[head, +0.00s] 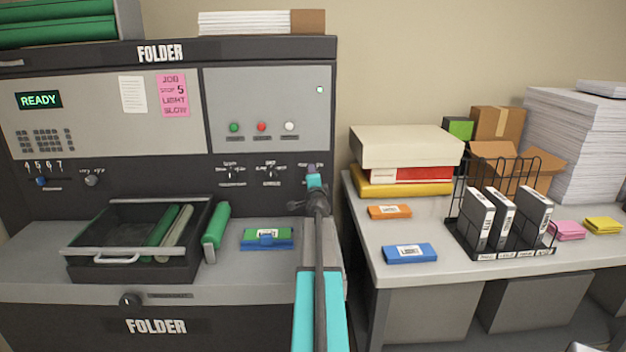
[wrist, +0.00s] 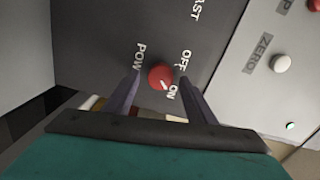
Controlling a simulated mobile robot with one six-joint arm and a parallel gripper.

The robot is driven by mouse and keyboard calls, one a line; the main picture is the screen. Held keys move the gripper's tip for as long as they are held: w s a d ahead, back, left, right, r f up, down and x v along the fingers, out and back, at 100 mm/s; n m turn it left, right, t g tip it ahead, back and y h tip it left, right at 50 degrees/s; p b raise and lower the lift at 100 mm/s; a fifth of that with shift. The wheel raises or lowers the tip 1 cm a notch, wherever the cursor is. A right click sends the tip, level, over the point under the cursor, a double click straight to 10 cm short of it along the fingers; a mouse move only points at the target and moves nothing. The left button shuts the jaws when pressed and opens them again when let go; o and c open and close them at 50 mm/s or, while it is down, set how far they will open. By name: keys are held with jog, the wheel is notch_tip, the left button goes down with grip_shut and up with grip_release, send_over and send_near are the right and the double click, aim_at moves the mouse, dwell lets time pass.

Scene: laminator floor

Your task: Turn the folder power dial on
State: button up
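The folder power dial (wrist: 160,77) is a round red knob with a white pointer line, on the dark panel in the wrist view. Its pointer slants to the lower right, toward the ON label (wrist: 173,92); the OFF label (wrist: 186,60) is to the upper right. My gripper (wrist: 160,75) is open, one finger on each side of the dial with a small gap. In the head view, my gripper (head: 312,172) is at the right end of the folder's dark control strip (head: 150,180) and hides the dial. The folder display (head: 39,100) reads READY in green.
Right of my arm, a table (head: 400,265) holds stacked boxes (head: 405,148) and a wire rack (head: 470,240) of binders.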

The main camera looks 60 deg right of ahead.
jog(key=shift+a, duration=0.15)
jog(key=v, duration=1.3)
jog(key=shift+s+a+b, duration=0.15)
jog(key=shift+a+b, duration=0.1)
jog(key=shift+b, duration=0.2)
dwell(0.8)
